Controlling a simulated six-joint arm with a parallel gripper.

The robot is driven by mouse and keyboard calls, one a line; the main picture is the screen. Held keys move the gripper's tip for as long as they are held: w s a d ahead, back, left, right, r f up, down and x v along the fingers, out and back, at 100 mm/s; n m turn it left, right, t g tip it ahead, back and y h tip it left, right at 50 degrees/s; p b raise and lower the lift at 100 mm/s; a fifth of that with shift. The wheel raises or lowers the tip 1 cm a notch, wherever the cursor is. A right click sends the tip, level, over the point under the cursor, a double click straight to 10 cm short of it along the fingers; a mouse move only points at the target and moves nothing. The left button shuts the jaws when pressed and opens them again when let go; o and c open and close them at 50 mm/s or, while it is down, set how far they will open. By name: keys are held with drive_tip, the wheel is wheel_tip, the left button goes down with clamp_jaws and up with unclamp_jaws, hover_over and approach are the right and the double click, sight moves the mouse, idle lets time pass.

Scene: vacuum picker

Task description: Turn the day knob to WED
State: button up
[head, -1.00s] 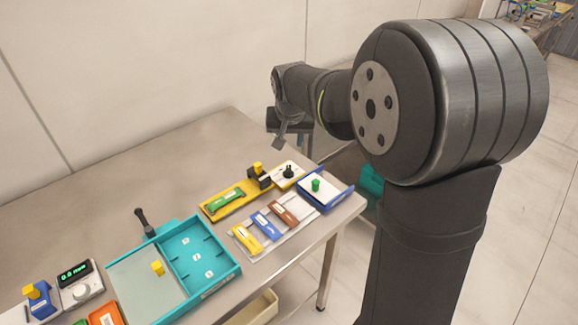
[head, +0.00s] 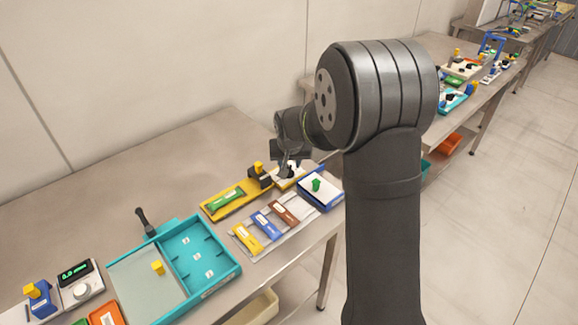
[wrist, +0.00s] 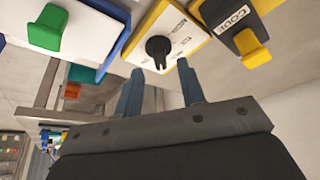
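A black knob (wrist: 158,47) stands on a white panel (wrist: 150,62) with a yellow edge in the wrist view. Small dark print surrounds it, but I cannot read it as days or tell the setting. In the head view the knob (head: 287,171) is partly covered by my gripper, at the far right part of the table. My gripper (wrist: 157,72) is open, its two fingers spread apart with nothing between them. The knob lies just beyond the fingertips, roughly in line with the gap. In the head view my gripper (head: 291,163) is just above the panel.
Beside the panel are a black block marked CODE with a yellow handle (wrist: 252,48) and a blue-edged box with a green piece (head: 316,184). A yellow tray (head: 213,209), several coloured packets and a teal tray (head: 234,268) lie left and nearer. The back of the table is clear.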

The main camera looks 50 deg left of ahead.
drive_tip(key=shift+x, duration=1.4)
clamp_jaws()
drive_tip(key=n, duration=0.2)
drive_tip(key=n+g, duration=0.1)
drive_tip(key=n, duration=0.1)
drive_tip(key=shift+w+d+g+y, duration=0.1)
drive_tip(key=shift+g+y, duration=0.2)
drive_tip(key=shift+n+g, duration=0.5)
drive_tip(key=shift+n, duration=1.1)
